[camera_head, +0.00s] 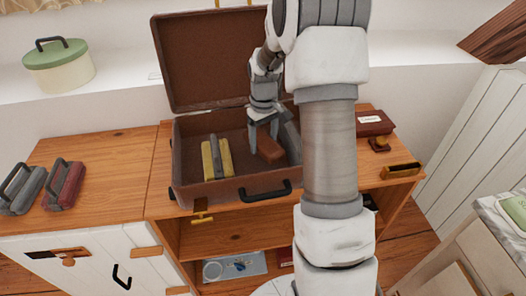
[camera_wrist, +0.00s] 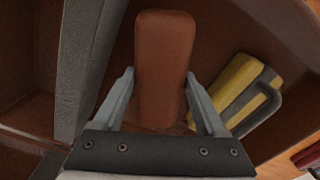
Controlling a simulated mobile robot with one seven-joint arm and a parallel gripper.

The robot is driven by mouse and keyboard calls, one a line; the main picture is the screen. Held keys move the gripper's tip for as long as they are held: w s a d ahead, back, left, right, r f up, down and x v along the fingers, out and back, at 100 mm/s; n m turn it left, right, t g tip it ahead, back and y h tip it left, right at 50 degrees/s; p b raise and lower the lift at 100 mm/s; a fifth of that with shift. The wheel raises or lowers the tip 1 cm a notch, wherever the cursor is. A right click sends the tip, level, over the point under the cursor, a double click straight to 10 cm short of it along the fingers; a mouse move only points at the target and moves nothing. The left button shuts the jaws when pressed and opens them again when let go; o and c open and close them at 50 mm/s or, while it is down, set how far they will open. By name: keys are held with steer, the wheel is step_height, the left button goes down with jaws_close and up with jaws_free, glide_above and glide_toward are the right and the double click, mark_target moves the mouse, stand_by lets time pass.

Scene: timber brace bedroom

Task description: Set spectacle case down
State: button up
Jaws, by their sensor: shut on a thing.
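The brown spectacle case (camera_head: 270,152) is between the fingers of my gripper (camera_head: 262,138), inside the open brown suitcase (camera_head: 228,188). In the wrist view, the case (camera_wrist: 163,60) lies lengthwise between the two grey fingers of my gripper (camera_wrist: 160,78), which are shut on its sides. The case is low over the suitcase floor; I cannot tell whether it touches it. A yellow and grey handled item (camera_head: 216,158) lies in the suitcase to the left of the case, and it shows at right in the wrist view (camera_wrist: 240,92).
A grey item (camera_head: 291,140) is at the suitcase's right side, partly hidden by my arm. The lid (camera_head: 205,60) stands open behind. Grey (camera_head: 22,190) and red (camera_head: 64,186) handled items lie left on the wooden top. A dark red box (camera_head: 373,123) is at right.

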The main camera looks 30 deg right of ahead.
steer(key=shift+f+b, duration=0.3)
steer(key=shift+f, duration=1.55)
steer(key=shift+f, duration=0.2)
steer(key=o, duration=1.3)
steer(key=shift+o, duration=0.2)
steer(key=shift+r, duration=0.15)
